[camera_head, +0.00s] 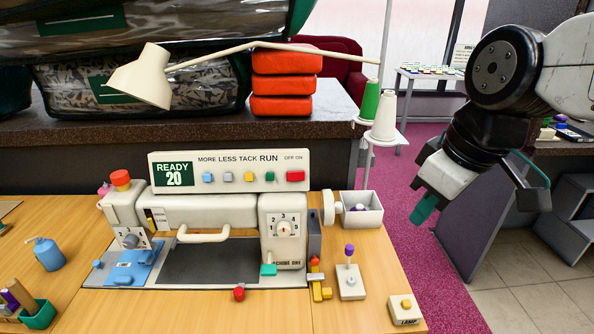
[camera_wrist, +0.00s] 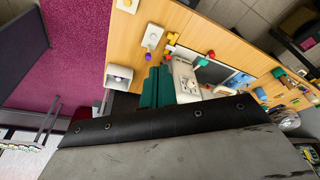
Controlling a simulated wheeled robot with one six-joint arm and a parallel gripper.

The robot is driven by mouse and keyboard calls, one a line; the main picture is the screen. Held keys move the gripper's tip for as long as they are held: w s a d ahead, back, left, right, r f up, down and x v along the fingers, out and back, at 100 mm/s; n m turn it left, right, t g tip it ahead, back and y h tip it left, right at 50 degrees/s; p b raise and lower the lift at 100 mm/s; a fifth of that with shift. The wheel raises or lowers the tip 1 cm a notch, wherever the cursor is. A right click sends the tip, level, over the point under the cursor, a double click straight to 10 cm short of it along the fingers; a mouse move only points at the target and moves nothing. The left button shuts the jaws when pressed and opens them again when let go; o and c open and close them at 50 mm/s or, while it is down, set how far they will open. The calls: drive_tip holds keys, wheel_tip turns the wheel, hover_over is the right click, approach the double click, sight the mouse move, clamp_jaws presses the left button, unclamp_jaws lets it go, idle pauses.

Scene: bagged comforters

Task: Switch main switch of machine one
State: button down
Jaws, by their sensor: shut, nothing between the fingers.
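Machine one (camera_head: 285,232), a cream sewing machine with a numbered dial and its name on the front, stands on the wooden table. Its top panel (camera_head: 228,158) reads "READY 20" and carries several coloured buttons. A red switch (camera_head: 295,176) sits under "OFF ON" at the panel's right end. My gripper (camera_head: 424,208), with teal fingertips, hangs right of the table, well apart from the machine and pointing down. It is shut and empty. In the wrist view the teal fingers (camera_wrist: 157,86) are together, and part of the machine (camera_wrist: 185,82) shows just beyond them.
A purple-topped lever box (camera_head: 350,282), a LAMP box (camera_head: 404,309) and an open white bin (camera_head: 362,210) stand on the table's right side. Thread cones (camera_head: 383,118) on a stand and a desk lamp (camera_head: 145,78) rise behind. Carpet (camera_head: 400,180) is clear beside the table.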

drive_tip(key=w+a+r+n+t+y, duration=0.1)
drive_tip(key=w+a+r+n+y, duration=0.2)
drive_tip(key=w+a+n, duration=0.8)
drive_tip(key=shift+w+a+r+t, duration=0.4)
drive_tip(key=shift+w+a+r, duration=0.25)
drive_tip(key=shift+r, duration=0.25)
drive_tip(key=shift+s, duration=0.1)
approach(296, 176)
drive_tip(key=s+a+f, duration=0.2)
drive_tip(key=a+f, duration=0.1)
drive_tip(key=f, duration=0.1)
drive_tip(key=shift+w+a+f, duration=0.1)
drive_tip(key=shift+w+f, duration=0.25)
drive_tip(key=shift+w, duration=0.2)
drive_tip(key=shift+w+a+f, duration=0.1)
drive_tip(key=shift+w+f, duration=0.2)
drive_tip(key=shift+w, duration=0.2)
drive_tip(key=shift+w+a+f, duration=0.1)
drive_tip(key=shift+w+f, duration=0.1)
drive_tip(key=shift+w, duration=0.55)
